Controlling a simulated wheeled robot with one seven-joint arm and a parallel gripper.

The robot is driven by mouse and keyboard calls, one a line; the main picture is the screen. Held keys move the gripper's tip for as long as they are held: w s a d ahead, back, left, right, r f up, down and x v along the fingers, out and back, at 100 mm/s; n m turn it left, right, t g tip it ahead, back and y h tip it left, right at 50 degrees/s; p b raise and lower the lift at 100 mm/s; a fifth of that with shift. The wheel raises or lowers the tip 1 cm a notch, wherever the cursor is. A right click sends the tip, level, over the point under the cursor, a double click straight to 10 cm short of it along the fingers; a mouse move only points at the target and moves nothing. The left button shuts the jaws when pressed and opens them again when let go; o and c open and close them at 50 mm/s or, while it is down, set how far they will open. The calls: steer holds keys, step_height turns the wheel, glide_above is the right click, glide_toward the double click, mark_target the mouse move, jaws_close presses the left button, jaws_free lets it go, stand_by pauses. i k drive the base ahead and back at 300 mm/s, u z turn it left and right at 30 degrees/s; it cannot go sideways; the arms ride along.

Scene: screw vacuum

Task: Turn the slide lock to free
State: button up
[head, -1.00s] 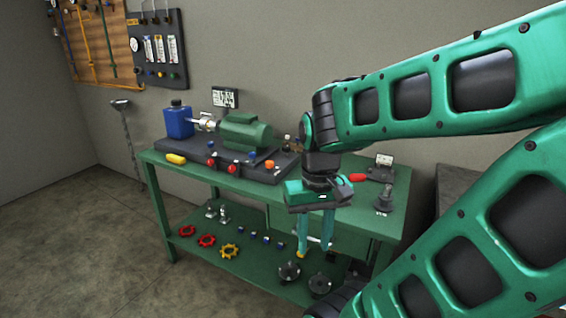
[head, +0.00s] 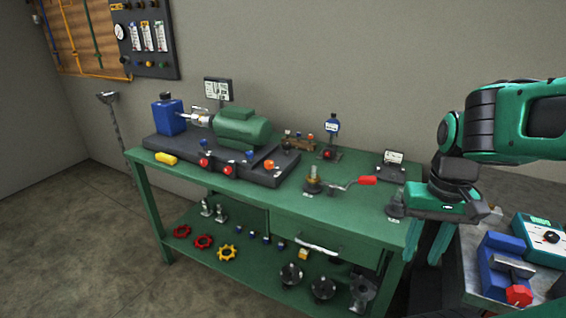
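I cannot tell for certain which part is the slide lock. On the right, a blue block device (head: 492,262) with a grey bar on top and a red faceted knob (head: 519,296) sits on a grey surface. My gripper (head: 428,248) hangs pointing down at the right end of the green bench, left of the blue device and apart from it. Its two teal fingers are spread with nothing seen between them. The gripper body hides part of the bench's right end.
The green bench (head: 255,196) carries a dark base with a green motor (head: 241,129), a crank with a red handle (head: 367,181) and a small dark stand (head: 391,166). A box with a dial (head: 538,238) stands behind the blue device. Wheels and flanges lie on the lower shelf.

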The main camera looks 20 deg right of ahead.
mark_target(269, 164)
steer(key=k, duration=0.65)
steer(key=u, duration=0.55)
steer(key=i, duration=1.4)
steer(key=z, duration=0.35)
